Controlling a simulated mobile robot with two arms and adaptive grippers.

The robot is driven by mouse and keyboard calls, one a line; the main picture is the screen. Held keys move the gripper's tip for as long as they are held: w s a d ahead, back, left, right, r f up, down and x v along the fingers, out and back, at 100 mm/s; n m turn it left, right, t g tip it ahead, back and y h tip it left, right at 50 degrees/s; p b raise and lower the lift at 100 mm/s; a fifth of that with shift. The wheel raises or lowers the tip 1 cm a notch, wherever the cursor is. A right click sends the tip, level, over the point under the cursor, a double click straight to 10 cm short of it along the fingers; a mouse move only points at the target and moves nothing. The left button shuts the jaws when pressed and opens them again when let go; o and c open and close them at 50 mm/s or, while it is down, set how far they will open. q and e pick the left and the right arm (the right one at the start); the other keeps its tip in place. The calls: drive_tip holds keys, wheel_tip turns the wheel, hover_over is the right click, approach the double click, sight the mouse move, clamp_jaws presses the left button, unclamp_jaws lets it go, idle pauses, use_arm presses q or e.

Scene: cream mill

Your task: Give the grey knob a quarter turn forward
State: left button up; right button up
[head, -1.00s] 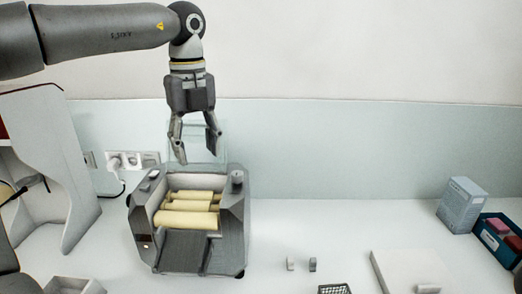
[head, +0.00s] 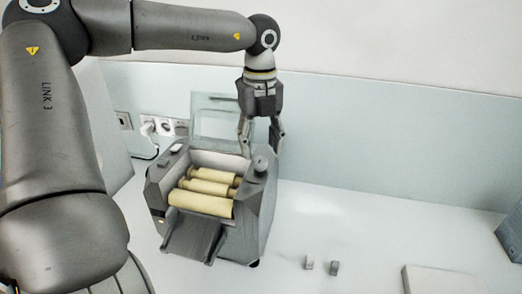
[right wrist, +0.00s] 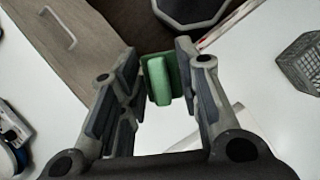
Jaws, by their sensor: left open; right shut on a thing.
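The cream mill (head: 248,210) is a dark grey machine with several cream rollers (head: 200,203) inside, standing on the white worktop in the head view. The grey knob (head: 261,164) is a short upright cylinder on top of its right side wall. My left gripper (head: 263,153) points down, open, with its fingertips apart on either side just above the knob; I cannot tell whether they touch it. In the right wrist view, my right gripper (right wrist: 160,90) is shut on a green block-like thing (right wrist: 158,78). The right gripper is out of the head view.
A clear guard (head: 222,118) stands up behind the rollers. Two small grey pieces (head: 321,266) lie right of the mill, near a pale board (head: 440,281). A grey basket (right wrist: 302,64) shows in the right wrist view. The worktop right of the mill is mostly clear.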

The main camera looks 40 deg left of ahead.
sight(260, 158)
use_arm(q)
wheel_tip(260, 158, down, 2)
drive_tip(key=shift+f, duration=0.2)
use_arm(e)
drive_tip(key=shift+r, duration=0.35)
use_arm(q)
drive_tip(key=shift+s+f+p, duration=0.15)
drive_tip(key=shift+f+p, duration=0.15)
drive_tip(key=shift+f, duration=0.2)
use_arm(e)
drive_tip(key=shift+s+r, duration=0.15)
